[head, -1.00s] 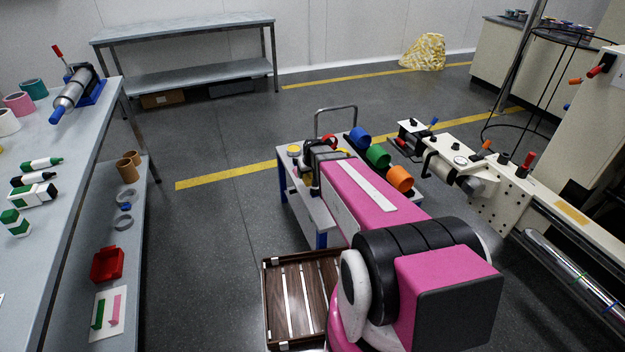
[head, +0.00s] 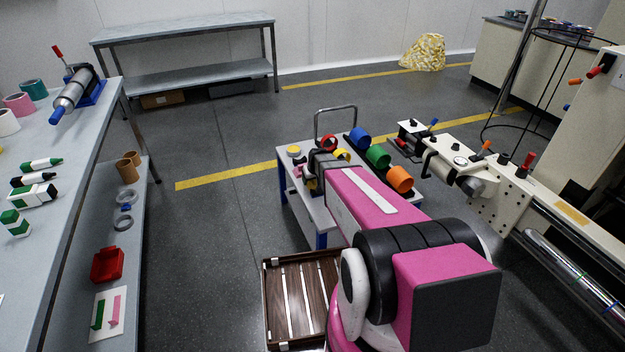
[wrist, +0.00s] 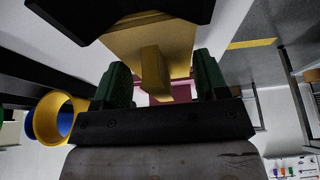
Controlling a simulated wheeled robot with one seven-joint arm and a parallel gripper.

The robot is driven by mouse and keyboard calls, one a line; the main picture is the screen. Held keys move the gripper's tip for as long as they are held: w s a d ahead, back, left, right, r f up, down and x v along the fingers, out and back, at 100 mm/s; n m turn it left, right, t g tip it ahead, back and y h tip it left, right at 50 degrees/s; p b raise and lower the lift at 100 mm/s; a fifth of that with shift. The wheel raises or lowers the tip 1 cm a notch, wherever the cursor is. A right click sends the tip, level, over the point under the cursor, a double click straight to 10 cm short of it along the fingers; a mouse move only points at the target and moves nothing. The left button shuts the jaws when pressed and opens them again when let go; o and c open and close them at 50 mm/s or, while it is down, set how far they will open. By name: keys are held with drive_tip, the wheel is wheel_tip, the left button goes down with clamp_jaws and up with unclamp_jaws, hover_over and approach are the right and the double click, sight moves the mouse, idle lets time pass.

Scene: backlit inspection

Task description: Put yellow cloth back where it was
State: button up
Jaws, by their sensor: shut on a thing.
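In the head view my gripper (head: 312,178) is over the left part of a small cart (head: 322,215), and the held piece is hidden there by my arm. A crumpled yellow-and-white patterned sheet (head: 424,52) lies on the floor by the back wall, far from my gripper.
The cart carries blue (head: 359,138), green (head: 378,156) and orange (head: 399,179) rolls on its right side, and a small yellow roll (head: 293,150) at its back left. A slatted brown crate (head: 266,305) stands on the floor in front. Machinery (head: 470,175) stands close on the right.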

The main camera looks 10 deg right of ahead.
drive_tip(key=shift+f, duration=0.15)
drive_tip(key=o, duration=0.8)
drive_tip(key=a+v, duration=0.1)
drive_tip(key=v, duration=1.1)
drive_tip(key=s+r+g, duration=0.1)
drive_tip(key=s, duration=0.5)
drive_tip(key=s+r+m+g, duration=0.1)
drive_tip(key=s+g, duration=0.1)
drive_tip(key=s, duration=0.5)
drive_tip(key=s+r+m+g, duration=0.1)
drive_tip(key=s, duration=0.5)
drive_tip(key=shift+s+d+g+h, duration=0.1)
drive_tip(key=shift+s+g+h, duration=0.2)
drive_tip(key=shift+h, duration=0.1)
